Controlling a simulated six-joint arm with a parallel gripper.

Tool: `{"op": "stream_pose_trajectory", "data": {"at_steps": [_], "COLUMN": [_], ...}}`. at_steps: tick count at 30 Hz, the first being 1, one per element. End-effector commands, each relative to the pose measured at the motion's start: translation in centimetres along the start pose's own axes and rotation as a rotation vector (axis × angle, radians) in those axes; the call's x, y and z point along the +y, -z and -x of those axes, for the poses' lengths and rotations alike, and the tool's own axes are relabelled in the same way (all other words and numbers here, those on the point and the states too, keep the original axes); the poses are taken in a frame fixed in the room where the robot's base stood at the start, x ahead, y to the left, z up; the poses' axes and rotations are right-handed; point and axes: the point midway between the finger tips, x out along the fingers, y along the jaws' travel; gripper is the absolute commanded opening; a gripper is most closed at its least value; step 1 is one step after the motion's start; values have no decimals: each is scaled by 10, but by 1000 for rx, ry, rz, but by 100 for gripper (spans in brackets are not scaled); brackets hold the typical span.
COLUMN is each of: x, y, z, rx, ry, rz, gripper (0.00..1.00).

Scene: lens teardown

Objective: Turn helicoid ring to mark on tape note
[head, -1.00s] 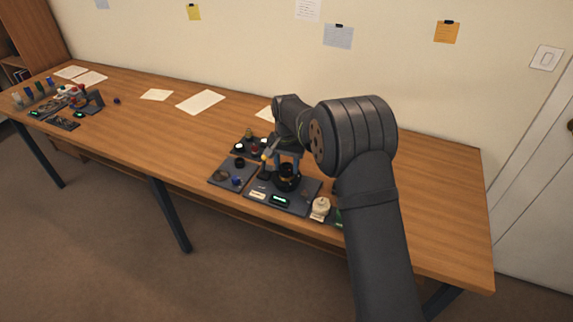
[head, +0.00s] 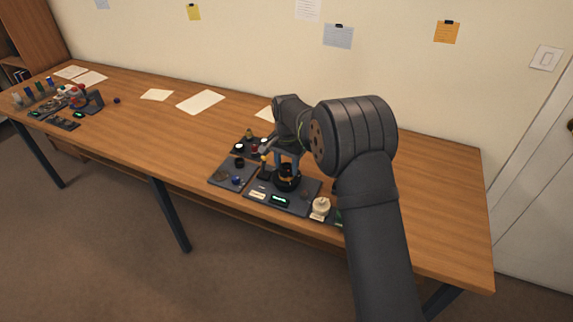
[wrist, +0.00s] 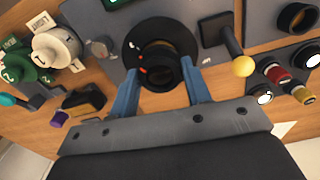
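The black lens with the helicoid ring (wrist: 146,48) stands upright on a grey base plate; orange marks show on it. In the head view the lens (head: 288,183) sits below my gripper. My gripper (wrist: 161,76) has its two blue fingers on opposite sides of the lens barrel, and they appear to touch it. In the head view the fingers of my gripper (head: 288,160) come down from above onto the lens. A pale tape note (head: 257,195) lies on the plate at front left, its writing too small to read. A lit green display (head: 279,199) is beside it.
A yellow ball-tipped lever (wrist: 243,66) stands close to the right finger in the wrist view. A cream round part (wrist: 56,50) and a green one (wrist: 27,62) are on the left. The table behind is mostly clear.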

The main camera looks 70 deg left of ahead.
Motion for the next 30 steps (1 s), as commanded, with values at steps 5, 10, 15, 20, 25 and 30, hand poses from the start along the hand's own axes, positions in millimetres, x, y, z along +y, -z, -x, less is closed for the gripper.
{"op": "stream_pose_trajectory", "data": {"at_steps": [5, 10, 15, 20, 25, 30], "x": [0, 0, -1, -1, -1, 0], "y": [0, 0, 0, 1, 1, 0], "z": [0, 0, 10, 40, 82, 123], "rx": [0, 0, 2, 3, 4, 3], "ry": [0, 0, 2, 3, 3, 3], "rz": [0, 1, 1, 1, 1, 0], "gripper": [65, 65, 65, 65, 65, 65]}}
